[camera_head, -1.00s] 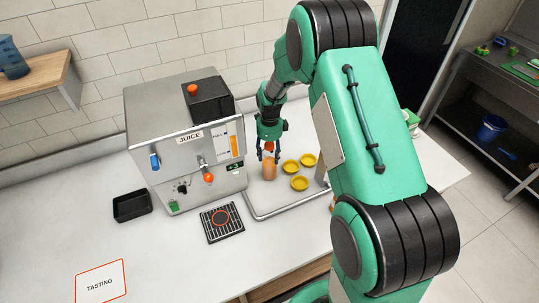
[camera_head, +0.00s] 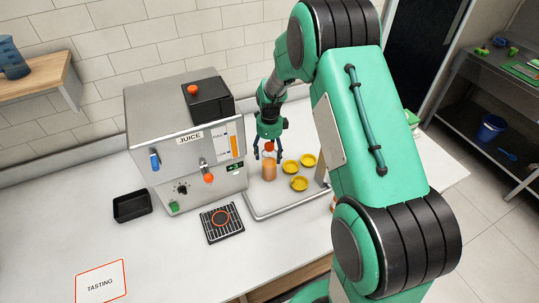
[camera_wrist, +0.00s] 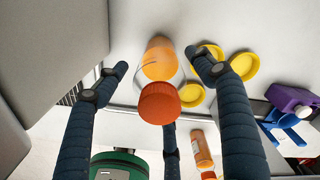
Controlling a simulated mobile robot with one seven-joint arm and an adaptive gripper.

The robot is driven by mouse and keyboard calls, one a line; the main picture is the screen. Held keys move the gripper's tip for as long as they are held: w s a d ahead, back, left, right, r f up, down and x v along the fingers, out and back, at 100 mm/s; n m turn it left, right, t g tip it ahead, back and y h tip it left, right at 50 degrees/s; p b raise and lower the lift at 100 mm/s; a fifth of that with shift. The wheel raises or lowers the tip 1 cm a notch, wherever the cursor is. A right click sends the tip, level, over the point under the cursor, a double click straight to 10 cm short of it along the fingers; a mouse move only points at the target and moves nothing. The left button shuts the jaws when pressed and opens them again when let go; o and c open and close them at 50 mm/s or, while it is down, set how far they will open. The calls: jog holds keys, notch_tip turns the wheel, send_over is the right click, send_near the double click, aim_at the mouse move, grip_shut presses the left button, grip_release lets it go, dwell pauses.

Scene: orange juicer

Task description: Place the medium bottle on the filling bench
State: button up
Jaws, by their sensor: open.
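An orange-filled bottle (camera_head: 269,171) with a red-orange cap stands upright on the white worktop, right of the juicer (camera_head: 186,140). In the wrist view the bottle body (camera_wrist: 158,57) shows beyond its cap (camera_wrist: 159,103). My gripper (camera_head: 268,158) is open above the bottle, with its fingers spread around the cap. In the wrist view, gaps show between the bottle and the fingers of my gripper (camera_wrist: 160,68). A metal-rimmed bench area (camera_head: 282,210) lies beside the bottle; whether the bottle stands inside its rim is hard to tell.
Yellow dishes (camera_head: 299,183) lie close right of the bottle. A second orange bottle (camera_wrist: 202,150) and a purple container (camera_wrist: 291,99) show in the wrist view. A black drip grille (camera_head: 222,223), a black bin (camera_head: 132,206) and the tasting mat (camera_head: 101,283) lie left.

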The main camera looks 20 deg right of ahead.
notch_tip(320, 180, up, 10)
jog(key=shift+f+p, duration=0.1)
jog(key=shift+p, duration=0.4)
jog(key=shift+r, duration=0.55)
jog(key=shift+r, duration=0.25)
jog(key=s+a+r+n+t, duration=0.1)
jog(key=s+a+r+n, duration=0.3)
jog(key=s+r+n, duration=0.45)
jog(key=s+a+r+n+t, duration=0.25)
jog(key=s+r, duration=0.35)
jog(key=r, duration=0.6)
jog(key=s+a+r+n+t, duration=0.1)
jog(key=s+a+r+n, duration=0.2)
jog(key=s+n, duration=0.4)
jog(key=s+a+r+n+t, duration=0.1)
jog(key=s+a+r+n, duration=0.2)
jog(key=s+n, duration=0.4)
jog(key=s, duration=0.8)
jog(key=shift+s+r+n, duration=0.15)
jog(key=shift+s+n, duration=0.2)
jog(key=shift+n, duration=0.05)
